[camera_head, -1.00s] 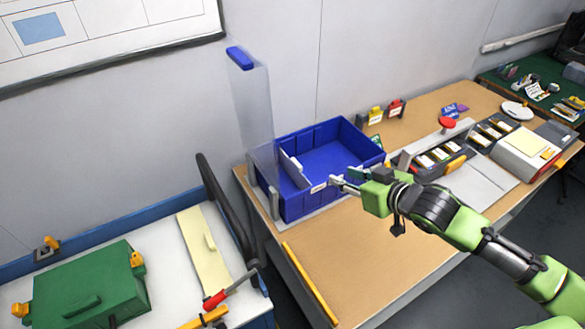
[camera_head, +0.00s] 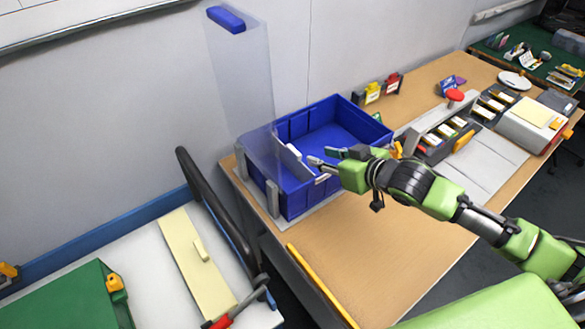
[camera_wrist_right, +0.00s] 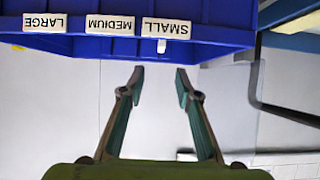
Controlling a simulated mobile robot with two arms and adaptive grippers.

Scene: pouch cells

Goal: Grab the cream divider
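The cream divider (camera_head: 188,262) is a long, flat, pale panel with a small raised grip on it. It lies on the white top of the cart at the left, apart from any gripper. My right gripper (camera_head: 321,156) is at the front edge of the blue bin on the wooden table, to the right of the divider and well away from it. In the right wrist view its two fingers (camera_wrist_right: 160,73) are spread with nothing between them. My left gripper is not in view.
The blue bin (camera_head: 349,125) has labelled compartments and a white partition (camera_head: 296,151). A tall clear panel (camera_head: 238,85) stands at its left. A dark rail (camera_head: 207,196) rises beside the divider. A green case (camera_head: 70,300) and red-handled tool (camera_head: 221,322) lie nearby.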

